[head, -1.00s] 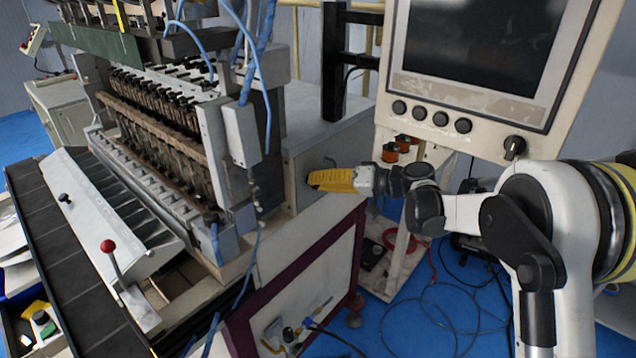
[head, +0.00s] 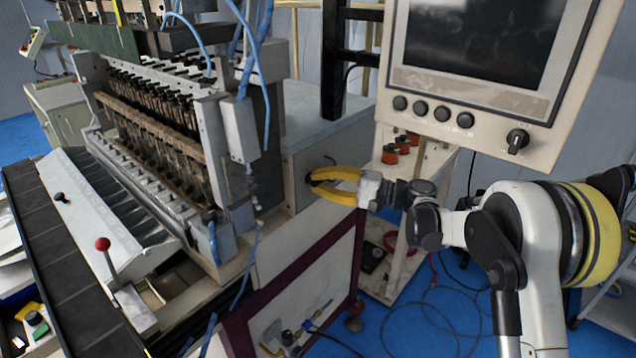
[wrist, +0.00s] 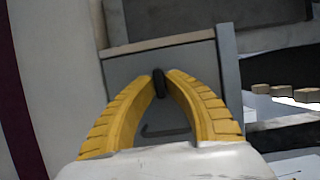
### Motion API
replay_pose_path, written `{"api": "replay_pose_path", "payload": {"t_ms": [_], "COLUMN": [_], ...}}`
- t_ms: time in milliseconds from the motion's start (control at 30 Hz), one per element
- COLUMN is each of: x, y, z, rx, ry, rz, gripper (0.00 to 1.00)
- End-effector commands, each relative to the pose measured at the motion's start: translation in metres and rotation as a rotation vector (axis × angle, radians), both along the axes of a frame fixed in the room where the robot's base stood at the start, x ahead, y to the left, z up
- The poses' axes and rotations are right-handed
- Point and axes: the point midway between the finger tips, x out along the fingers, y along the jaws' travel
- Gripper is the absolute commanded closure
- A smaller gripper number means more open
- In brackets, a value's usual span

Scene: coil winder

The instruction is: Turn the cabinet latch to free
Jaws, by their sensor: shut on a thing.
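The cabinet latch (wrist: 158,83) is a small dark handle on the grey side panel of the machine cabinet. In the wrist view it stands between the tips of my yellow gripper (wrist: 160,80), which is shut on it. In the head view my gripper (head: 310,182) reaches from the right to the cabinet's side (head: 310,160). There the fingers mostly hide the latch, and a thin dark curved piece shows just above them.
A control panel with a screen (head: 475,60) hangs above my arm at right. A shelf with orange spools (head: 390,153) stands behind the gripper. Cables (head: 440,300) lie on the blue floor. The coil winder (head: 150,140) fills the left.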

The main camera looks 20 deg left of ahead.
Motion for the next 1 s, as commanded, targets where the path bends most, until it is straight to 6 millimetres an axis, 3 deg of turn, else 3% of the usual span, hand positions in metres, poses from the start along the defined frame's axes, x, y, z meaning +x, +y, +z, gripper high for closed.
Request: {"api": "replay_pose_path", "payload": {"t_ms": [533, 567, 600, 1000], "x": [0.0011, 0.0011, 0.0011, 0.0008], "y": [0.0001, 0.0001, 0.0001, -0.0069], "z": [0.0013, 0.0013, 0.0013, 0.0003], "rx": [0.012, 0.012, 0.012, 0.01], "ry": [0.024, 0.024, 0.023, 0.022], "rz": [-0.003, -0.003, -0.003, -0.003], "gripper": [1.0, 0.8, 0.68, 0.68]}}
